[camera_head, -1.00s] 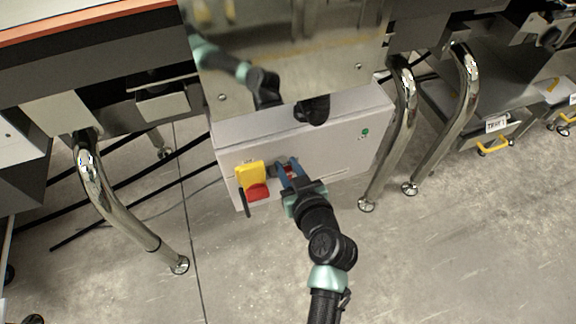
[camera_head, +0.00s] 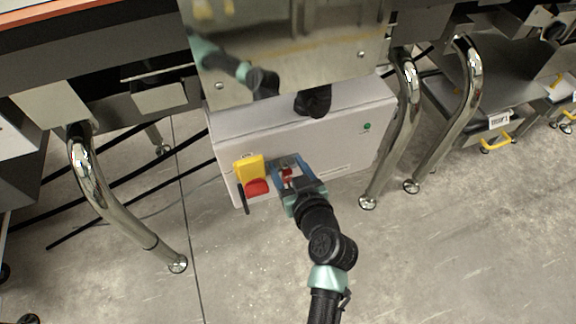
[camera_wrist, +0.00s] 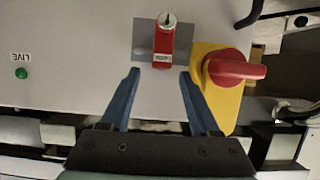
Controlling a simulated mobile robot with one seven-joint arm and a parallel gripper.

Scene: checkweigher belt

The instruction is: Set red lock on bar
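The red lock (camera_wrist: 163,48) with a white label is at the grey bracket plate (camera_wrist: 142,38) on the front of the pale cabinet. It also shows in the head view as a small red shape (camera_head: 287,174) between my fingers. A silver round part with a dark line shows at one end of it. Whether its shackle is around a bar cannot be told. My gripper (camera_wrist: 160,72) is open, its two blue fingers apart and the lock lying just beyond and between the fingertips. In the head view my gripper (camera_head: 285,161) is at the cabinet front.
A yellow switch plate (camera_head: 248,167) with a red rotary handle (camera_head: 257,187) sits close beside my fingers; its handle (camera_wrist: 236,69) is near the right finger in the wrist view. A green LIVE lamp (camera_wrist: 21,73) is on the cabinet. Chrome legs (camera_head: 395,140) flank it.

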